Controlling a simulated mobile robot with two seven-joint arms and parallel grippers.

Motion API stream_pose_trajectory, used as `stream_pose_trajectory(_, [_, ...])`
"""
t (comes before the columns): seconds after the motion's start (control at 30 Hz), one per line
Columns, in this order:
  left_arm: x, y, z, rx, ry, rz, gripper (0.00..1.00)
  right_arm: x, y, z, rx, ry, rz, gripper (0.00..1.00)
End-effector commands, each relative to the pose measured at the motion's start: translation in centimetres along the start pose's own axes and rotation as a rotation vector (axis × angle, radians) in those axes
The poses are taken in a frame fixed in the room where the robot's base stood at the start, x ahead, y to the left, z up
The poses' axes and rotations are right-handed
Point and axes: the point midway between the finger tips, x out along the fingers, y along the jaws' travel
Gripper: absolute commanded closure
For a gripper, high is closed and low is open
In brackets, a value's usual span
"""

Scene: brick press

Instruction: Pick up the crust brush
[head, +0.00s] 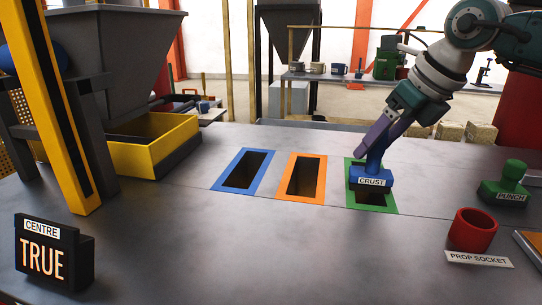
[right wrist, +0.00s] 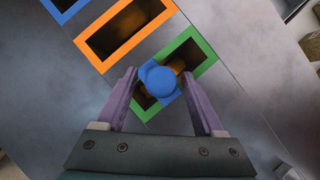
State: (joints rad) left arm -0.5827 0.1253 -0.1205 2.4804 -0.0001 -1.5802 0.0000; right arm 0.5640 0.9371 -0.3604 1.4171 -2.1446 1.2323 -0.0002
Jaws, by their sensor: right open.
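The crust brush (head: 371,177) is blue, with a block base labelled CRUST and an upright handle. It stands over the green-rimmed slot (head: 388,204) in the table, appearing to bridge its opening. My right gripper (head: 376,143) comes down from the upper right with its purple fingers at the handle. In the right wrist view the round blue handle top of the brush (right wrist: 159,80) sits between the open fingers of my right gripper (right wrist: 160,74), with gaps showing on both sides. My left gripper is not in view.
An orange-rimmed slot (head: 321,183) and a blue-rimmed slot (head: 227,183) lie to the left. A green punch (head: 508,186) and a red prop socket (head: 472,230) stand to the right. A yellow bin (head: 150,160) and a TRUE sign (head: 50,255) are at left. The front middle table is clear.

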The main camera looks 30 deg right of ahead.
Motion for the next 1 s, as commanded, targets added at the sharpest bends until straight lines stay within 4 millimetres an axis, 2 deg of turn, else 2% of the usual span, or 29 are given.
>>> stream_pose_trajectory(0.3, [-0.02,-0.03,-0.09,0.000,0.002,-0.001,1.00,0.59,0.02,0.00,-0.002,-0.001,0.000,0.32])
stream_pose_trajectory(0.9, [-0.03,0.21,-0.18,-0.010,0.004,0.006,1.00,0.55,0.02,0.00,-0.001,-0.001,0.000,1.00])
stream_pose_trajectory(1.0, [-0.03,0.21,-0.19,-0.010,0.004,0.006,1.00,0.55,0.02,0.00,-0.001,-0.001,0.000,1.00])
